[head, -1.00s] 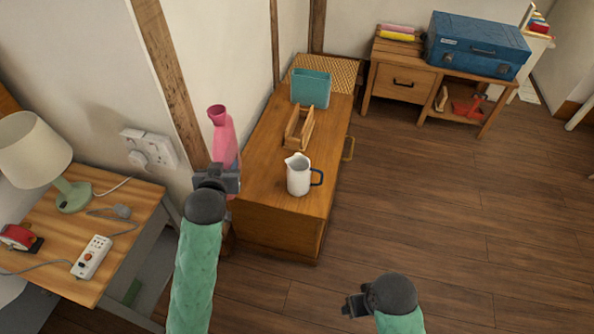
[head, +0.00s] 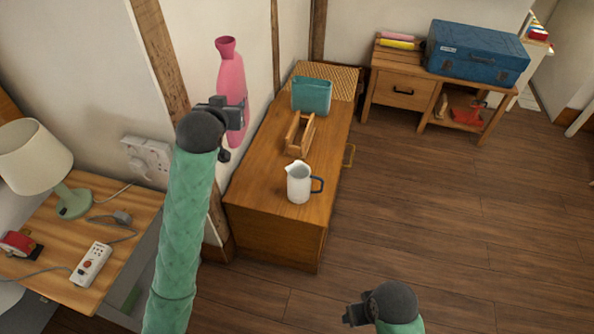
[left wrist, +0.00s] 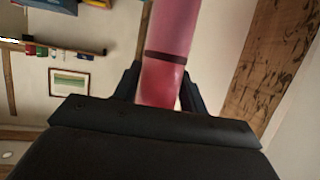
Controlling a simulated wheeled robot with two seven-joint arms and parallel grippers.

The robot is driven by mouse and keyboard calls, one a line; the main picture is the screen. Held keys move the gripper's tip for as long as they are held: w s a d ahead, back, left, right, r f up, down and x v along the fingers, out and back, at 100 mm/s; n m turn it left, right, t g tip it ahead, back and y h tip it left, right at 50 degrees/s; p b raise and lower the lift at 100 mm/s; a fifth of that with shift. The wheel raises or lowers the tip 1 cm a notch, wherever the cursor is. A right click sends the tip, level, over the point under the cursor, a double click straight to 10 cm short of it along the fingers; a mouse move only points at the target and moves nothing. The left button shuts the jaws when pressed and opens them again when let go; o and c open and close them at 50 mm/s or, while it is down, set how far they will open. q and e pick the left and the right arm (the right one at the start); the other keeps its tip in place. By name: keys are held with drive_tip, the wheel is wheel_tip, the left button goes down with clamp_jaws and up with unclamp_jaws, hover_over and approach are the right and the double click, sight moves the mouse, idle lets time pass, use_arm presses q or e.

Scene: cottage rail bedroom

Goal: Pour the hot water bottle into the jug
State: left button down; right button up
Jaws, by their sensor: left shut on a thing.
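The pink hot water bottle (head: 231,78) is upright, its flared mouth at the top, in front of the wall. My left gripper (head: 236,108) is shut on the bottle and holds it up, to the left of and above the cabinet top. In the left wrist view the bottle (left wrist: 168,62) stands between the two dark fingers. The white jug (head: 299,183) with a dark handle on its right stands upright near the front of the wooden cabinet. My right gripper (head: 352,312) is low over the floor at the bottom; I cannot tell its jaw state.
The cabinet top (head: 262,180) also bears a wooden holder (head: 299,134) and a teal container (head: 311,96) behind the jug. A bedside table (head: 140,202) with a lamp (head: 38,160) and a power strip (head: 90,264) is at left. The floor at right is clear.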

sight(245, 86)
use_arm(q)
drive_tip(key=shift+m+h, duration=0.6)
drive_tip(key=shift+h, duration=0.1)
drive_tip(key=w+d+r, duration=0.1)
drive_tip(key=d+r, duration=0.1)
drive_tip(key=w+d+r, duration=0.2)
drive_tip(key=shift+w, duration=0.15)
drive_tip(key=w+d+f+m+g+h, duration=0.2)
drive_tip(key=w+d+f+m+h, duration=0.4)
drive_tip(key=w+d, duration=0.4)
drive_tip(key=a+f+g, duration=0.1)
drive_tip(key=a+f, duration=0.2)
drive_tip(key=f, duration=1.2)
drive_tip(key=a+f, duration=0.4)
drive_tip(key=f, duration=1.1)
drive_tip(key=shift+w+a+m+g+h, duration=0.25)
drive_tip(key=shift+w+m+g+h, duration=0.05)
drive_tip(key=shift+g+h, duration=0.1)
drive_tip(key=shift+f, duration=0.2)
